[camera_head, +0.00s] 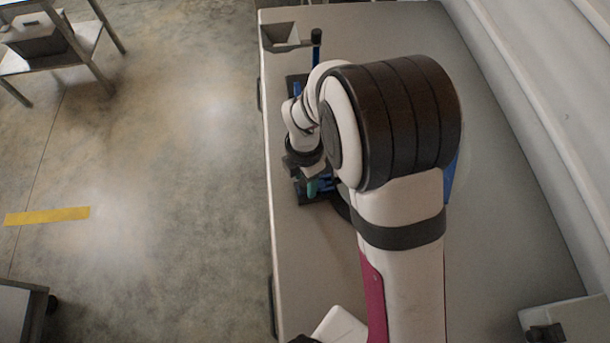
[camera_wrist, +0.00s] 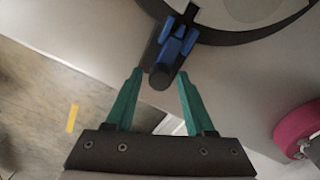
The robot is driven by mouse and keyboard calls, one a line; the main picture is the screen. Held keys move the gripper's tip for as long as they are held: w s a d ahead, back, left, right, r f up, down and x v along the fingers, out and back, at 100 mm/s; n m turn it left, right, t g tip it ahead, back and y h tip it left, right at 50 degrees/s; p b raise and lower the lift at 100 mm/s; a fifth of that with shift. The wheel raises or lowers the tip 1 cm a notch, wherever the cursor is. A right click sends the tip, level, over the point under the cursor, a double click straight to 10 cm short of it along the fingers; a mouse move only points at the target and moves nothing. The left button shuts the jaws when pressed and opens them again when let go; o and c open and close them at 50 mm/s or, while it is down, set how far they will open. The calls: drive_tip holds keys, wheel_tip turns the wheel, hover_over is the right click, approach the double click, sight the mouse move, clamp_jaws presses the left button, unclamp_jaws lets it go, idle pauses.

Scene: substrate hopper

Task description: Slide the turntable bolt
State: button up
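In the wrist view, the turntable bolt shows as a dark rounded knob (camera_wrist: 159,78) on a dark bar between blue guide blocks (camera_wrist: 178,45). A dark curved rim (camera_wrist: 255,37), apparently the turntable's, arcs behind it. My gripper (camera_wrist: 160,74) is open, with one teal fingertip on each side of the knob. Gaps show between the fingers and the knob; the height difference is hard to judge. In the head view, my gripper (camera_head: 312,187) points down beside blue parts (camera_head: 327,184) at the table's left edge. My arm hides most of the turntable there.
A grey hopper (camera_head: 280,36) and a blue post with a black top (camera_head: 316,38) stand at the table's far left. The table (camera_head: 510,220) is mostly bare right of my arm, with a wall beyond. A grey object (camera_head: 570,320) sits at the lower right.

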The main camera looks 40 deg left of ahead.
drive_tip(key=c, duration=0.7)
drive_tip(key=shift+w+d, duration=0.8)
drive_tip(key=shift+w, duration=0.2)
drive_tip(key=o, duration=0.9)
drive_tip(key=shift+c, duration=0.2)
wheel_tip(320, 180, up, 7)
